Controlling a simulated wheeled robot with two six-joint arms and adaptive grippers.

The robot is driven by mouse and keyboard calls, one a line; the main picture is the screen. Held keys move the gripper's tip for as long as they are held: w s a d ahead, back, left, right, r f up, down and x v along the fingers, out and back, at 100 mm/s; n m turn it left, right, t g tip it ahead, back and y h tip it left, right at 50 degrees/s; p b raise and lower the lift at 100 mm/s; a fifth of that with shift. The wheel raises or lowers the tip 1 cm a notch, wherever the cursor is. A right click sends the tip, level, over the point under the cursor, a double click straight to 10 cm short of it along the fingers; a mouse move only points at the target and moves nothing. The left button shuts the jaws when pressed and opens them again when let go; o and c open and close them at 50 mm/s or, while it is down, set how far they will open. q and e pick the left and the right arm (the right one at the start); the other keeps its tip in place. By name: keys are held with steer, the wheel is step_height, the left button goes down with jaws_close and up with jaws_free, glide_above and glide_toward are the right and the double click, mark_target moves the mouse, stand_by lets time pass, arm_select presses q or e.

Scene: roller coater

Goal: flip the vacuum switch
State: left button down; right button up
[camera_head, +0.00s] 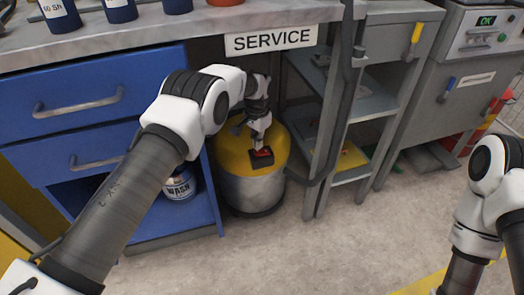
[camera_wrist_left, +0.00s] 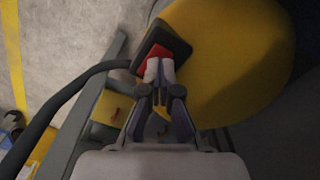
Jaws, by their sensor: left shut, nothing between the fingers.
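The vacuum is a canister with a yellow top and grey metal body (camera_head: 252,192), on the floor under the bench. Its switch is a red rocker in a black box (camera_head: 262,158) on the side facing me. My left gripper (camera_head: 261,143) is shut and empty, reaching down with its fingertips at the switch. In the left wrist view the closed fingertips (camera_wrist_left: 158,68) overlap the red rocker (camera_wrist_left: 175,50) in its black housing (camera_wrist_left: 160,33); I cannot tell whether they press it. The fingertips hide part of the rocker. My right arm shows at the right, its gripper out of frame.
Blue drawers (camera_head: 90,98) stand left of the canister, with a WASH tub (camera_head: 180,184) on the shelf below. A grey shelf frame (camera_head: 325,150) stands close on the right. A SERVICE sign (camera_head: 272,40) hangs above. A dark hose (camera_wrist_left: 60,100) runs beside the canister. The front floor is clear.

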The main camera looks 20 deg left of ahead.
mark_target(258, 152)
arm_select(q)
steer(key=shift+f+b, duration=0.65)
steer(key=shift+f, duration=0.65)
stand_by(0.6)
steer(key=shift+r, duration=0.15)
step_height(258, 152, up, 7)
steer(key=p, duration=0.5)
steer(key=shift+p, duration=0.3)
steer(key=shift+f, duration=0.2)
